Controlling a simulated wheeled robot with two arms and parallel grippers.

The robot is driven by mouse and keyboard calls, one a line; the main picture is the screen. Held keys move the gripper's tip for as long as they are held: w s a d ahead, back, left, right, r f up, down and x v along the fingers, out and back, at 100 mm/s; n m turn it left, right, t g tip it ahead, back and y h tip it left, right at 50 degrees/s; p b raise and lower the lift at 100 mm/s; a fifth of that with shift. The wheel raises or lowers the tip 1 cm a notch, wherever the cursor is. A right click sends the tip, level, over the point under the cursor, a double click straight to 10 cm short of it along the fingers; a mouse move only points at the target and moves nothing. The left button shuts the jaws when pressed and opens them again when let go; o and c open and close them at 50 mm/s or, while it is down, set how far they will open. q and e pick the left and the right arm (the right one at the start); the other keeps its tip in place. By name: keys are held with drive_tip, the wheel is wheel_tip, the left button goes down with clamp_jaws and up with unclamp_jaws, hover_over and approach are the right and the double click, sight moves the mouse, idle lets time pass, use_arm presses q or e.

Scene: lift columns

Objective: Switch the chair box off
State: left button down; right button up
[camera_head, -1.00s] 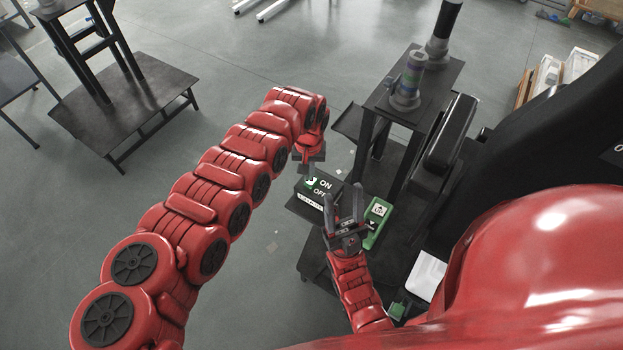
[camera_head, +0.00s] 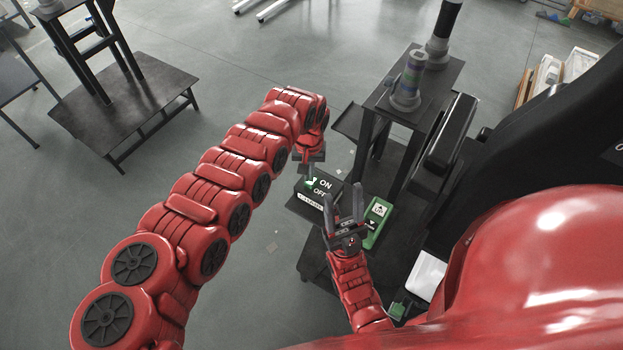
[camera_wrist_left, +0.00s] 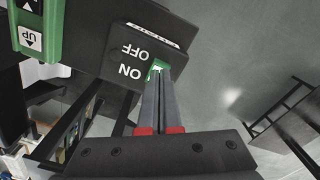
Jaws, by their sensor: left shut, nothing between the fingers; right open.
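The chair box is a dark box with white ON and OFF lettering (camera_head: 326,187) and a green switch (camera_head: 312,183). In the left wrist view the box (camera_wrist_left: 118,52) appears upside down, with the green switch (camera_wrist_left: 158,66) right at my left fingertips. My left gripper (camera_head: 312,172) is shut and empty, its fingers pointing at the switch; I cannot tell whether they touch it. The fingers (camera_wrist_left: 159,75) hide part of the switch, so its position is unclear. My right gripper (camera_head: 345,205) is open and empty, in front of the box's right side.
A green control box with an arrow button (camera_head: 378,211) stands right of the chair box; it shows an UP label in the left wrist view (camera_wrist_left: 32,38). A dark stand with a grey column (camera_head: 408,85) rises behind. Open floor (camera_head: 250,280) lies to the left.

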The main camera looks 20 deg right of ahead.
use_arm(q)
drive_tip(key=shift+f+b, duration=0.7)
drive_tip(key=shift+f, duration=0.2)
drive_tip(key=shift+s+r, duration=0.1)
drive_tip(key=shift+r+p, duration=0.75)
wheel_tip(320, 180, up, 2)
drive_tip(key=shift+r+p, duration=0.2)
drive_tip(key=shift+p, duration=0.55)
drive_tip(key=shift+r+p, duration=0.95)
drive_tip(key=shift+r, duration=0.6)
drive_tip(key=shift+f, duration=0.1)
